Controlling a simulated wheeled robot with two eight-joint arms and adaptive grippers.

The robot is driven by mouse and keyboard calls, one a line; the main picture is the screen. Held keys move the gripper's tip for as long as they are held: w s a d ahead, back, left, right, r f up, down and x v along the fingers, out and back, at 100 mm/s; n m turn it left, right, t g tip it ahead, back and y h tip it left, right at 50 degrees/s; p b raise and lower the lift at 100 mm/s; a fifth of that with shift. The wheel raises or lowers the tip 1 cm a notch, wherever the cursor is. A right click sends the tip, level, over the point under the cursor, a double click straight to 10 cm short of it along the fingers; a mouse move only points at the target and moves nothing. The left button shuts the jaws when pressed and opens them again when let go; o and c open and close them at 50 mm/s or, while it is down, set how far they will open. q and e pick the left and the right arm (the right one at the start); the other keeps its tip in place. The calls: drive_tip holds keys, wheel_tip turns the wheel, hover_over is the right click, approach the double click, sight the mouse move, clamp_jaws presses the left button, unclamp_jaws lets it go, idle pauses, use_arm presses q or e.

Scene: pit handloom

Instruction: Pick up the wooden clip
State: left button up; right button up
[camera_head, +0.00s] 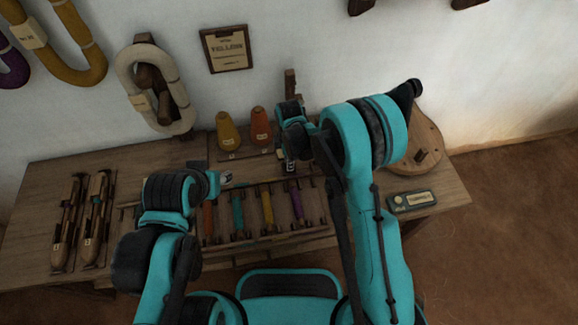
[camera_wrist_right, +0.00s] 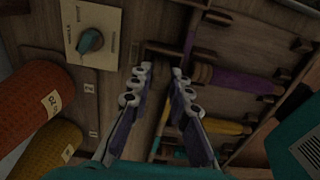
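My right gripper (camera_wrist_right: 157,80) points down over the wooden table, its two fingers apart with nothing visible between them. A small dark wooden piece (camera_wrist_right: 165,50) lies just beyond the fingertips; it may be the wooden clip, but it is too dark to be sure. In the head view my right gripper (camera_head: 289,165) is over the back of the bobbin rack and hides what is under it. My left gripper (camera_head: 222,179) is at the rack's left end, small and partly hidden by its own arm, so its fingers cannot be made out.
A rack (camera_head: 262,237) holds several coloured bobbins. Yellow (camera_head: 228,134) and orange (camera_head: 260,128) yarn cones stand behind it. A plate with a teal knob (camera_wrist_right: 91,41) is near the right gripper.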

drive_tip(key=shift+r, duration=0.1)
idle(0.3)
wheel_tip(320, 180, up, 5)
drive_tip(key=p, duration=0.2)
drive_tip(key=shift+f+p, duration=0.2)
drive_tip(key=shift+p, duration=0.1)
drive_tip(key=s+d+r+p, duration=0.3)
drive_tip(key=d+r, duration=0.3)
drive_tip(key=d, duration=0.5)
drive_tip(key=shift+s, duration=0.35)
drive_tip(key=shift+r, duration=0.1)
